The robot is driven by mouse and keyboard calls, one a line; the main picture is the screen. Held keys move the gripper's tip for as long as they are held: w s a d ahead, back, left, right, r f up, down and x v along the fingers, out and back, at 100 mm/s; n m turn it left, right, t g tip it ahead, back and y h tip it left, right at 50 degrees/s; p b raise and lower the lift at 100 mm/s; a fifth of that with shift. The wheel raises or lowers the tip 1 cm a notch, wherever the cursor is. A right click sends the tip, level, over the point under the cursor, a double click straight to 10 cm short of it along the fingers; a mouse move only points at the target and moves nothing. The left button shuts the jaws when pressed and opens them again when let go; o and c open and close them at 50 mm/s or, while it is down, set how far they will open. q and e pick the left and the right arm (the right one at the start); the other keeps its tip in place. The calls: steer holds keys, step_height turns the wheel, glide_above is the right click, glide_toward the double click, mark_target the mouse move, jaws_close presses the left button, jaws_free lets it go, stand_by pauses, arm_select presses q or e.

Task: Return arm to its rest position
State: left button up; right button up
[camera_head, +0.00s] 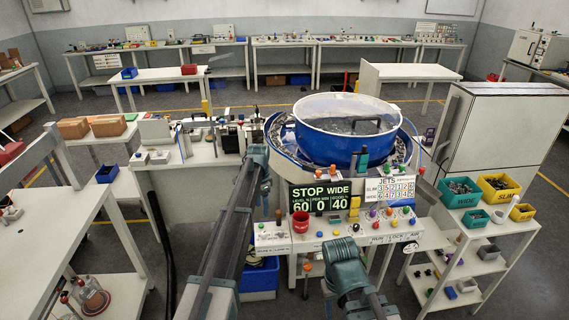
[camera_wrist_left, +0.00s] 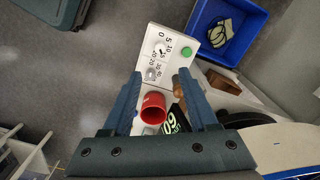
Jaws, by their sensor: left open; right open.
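My left arm reaches up from the bottom centre, and its left gripper (camera_head: 270,208) hangs over the left part of the control console (camera_head: 400,236). In the left wrist view the left gripper (camera_wrist_left: 160,92) is open, its two dark fingers apart with nothing held. A red cup (camera_head: 300,222) stands on the console to its right; in the left wrist view the red cup (camera_wrist_left: 152,108) appears between and below the fingers. My right gripper (camera_head: 343,264) is low at the bottom centre, in front of the console. It is open; its fingertips are hard to make out.
A blue-rimmed feeder bowl (camera_head: 345,137) stands behind the console. A STOP WIDE display (camera_head: 320,197) stands upright near the left gripper. Green and yellow bins (camera_head: 461,193) sit on the right shelf. A blue crate (camera_wrist_left: 228,35) lies below the console.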

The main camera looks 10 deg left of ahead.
arm_select(q)
steer(key=s+d+f+n+b, duration=0.1)
steer(key=s+d, duration=0.4)
steer(key=s, duration=0.7)
steer(key=s+d+f+n+b, duration=0.2)
steer(key=s+d, duration=0.4)
steer(key=s, duration=0.6)
steer(key=s+d+f+n+y+b, duration=0.1)
steer(key=s+d+n, duration=0.2)
steer(key=s, duration=0.8)
steer(key=d, duration=0.2)
steer(key=shift+s+d+f, duration=0.15)
steer(key=shift+s+d, duration=0.2)
steer(key=shift+s, duration=0.05)
